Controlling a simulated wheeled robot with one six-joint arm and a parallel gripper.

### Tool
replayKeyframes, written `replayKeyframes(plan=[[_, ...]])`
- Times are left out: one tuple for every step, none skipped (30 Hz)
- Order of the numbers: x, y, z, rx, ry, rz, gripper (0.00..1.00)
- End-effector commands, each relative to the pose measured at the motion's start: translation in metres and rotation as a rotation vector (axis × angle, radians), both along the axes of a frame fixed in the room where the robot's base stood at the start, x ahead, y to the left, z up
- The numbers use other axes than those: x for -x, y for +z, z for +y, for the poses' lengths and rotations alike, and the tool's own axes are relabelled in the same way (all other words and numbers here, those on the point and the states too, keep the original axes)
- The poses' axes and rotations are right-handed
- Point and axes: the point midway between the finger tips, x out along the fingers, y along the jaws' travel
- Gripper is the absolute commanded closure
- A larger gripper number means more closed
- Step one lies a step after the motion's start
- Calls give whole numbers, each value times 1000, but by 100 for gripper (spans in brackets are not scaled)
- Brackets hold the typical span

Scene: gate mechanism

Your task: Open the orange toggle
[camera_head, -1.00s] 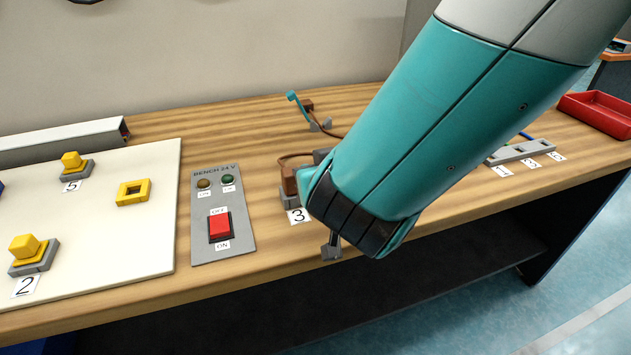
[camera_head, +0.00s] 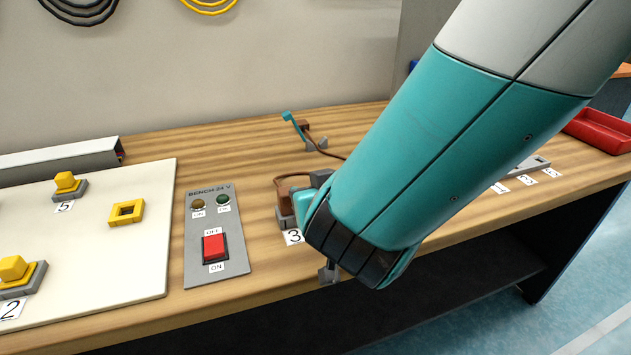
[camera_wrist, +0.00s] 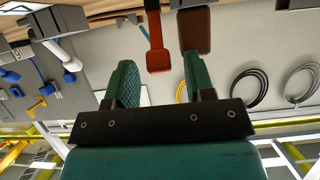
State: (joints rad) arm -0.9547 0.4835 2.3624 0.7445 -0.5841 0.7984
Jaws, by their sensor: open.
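The orange toggle (camera_wrist: 154,42) shows in the wrist view as an orange-red lever whose end lies between the fingertips, nearer the right finger. A brown block (camera_wrist: 194,30) is beside it on the right, by the right fingertip. My gripper (camera_wrist: 158,66) is open, its two green fingers spread apart. I cannot tell whether either finger touches the lever. In the head view my arm covers the gripper and the orange lever. A brown block (camera_head: 289,193) on a grey base by label 3 shows at the arm's left edge.
A bench panel (camera_head: 217,255) with a red switch (camera_head: 214,246) stands left of my arm. A white board (camera_head: 90,295) with yellow pieces is farther left. A teal lever (camera_head: 291,121) stands behind. A red tray (camera_head: 600,134) is at the right.

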Motion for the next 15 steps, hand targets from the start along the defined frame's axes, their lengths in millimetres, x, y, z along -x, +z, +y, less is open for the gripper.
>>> replayKeyframes(plan=[[2, 1, 0, 0, 1, 0, 51], [4, 2, 0, 0, 2, 0, 51], [7, 3, -1, 0, 3, 0, 51], [11, 5, -2, -1, 4, -1, 51], [15, 7, -3, -1, 4, -2, 51], [21, 10, -5, 0, 4, -2, 51], [27, 12, -6, -2, 6, -1, 51], [33, 15, -8, -3, 7, -2, 51], [42, 20, -10, -1, 9, -2, 51], [49, 23, -12, -3, 8, -2, 51], [56, 26, -15, -4, 8, -3, 51], [61, 27, -15, -7, 6, -4, 51], [66, 28, -17, -7, 5, -3, 51], [71, 30, -18, -6, 6, -3, 51], [77, 33, -21, -8, 6, -3, 51]])
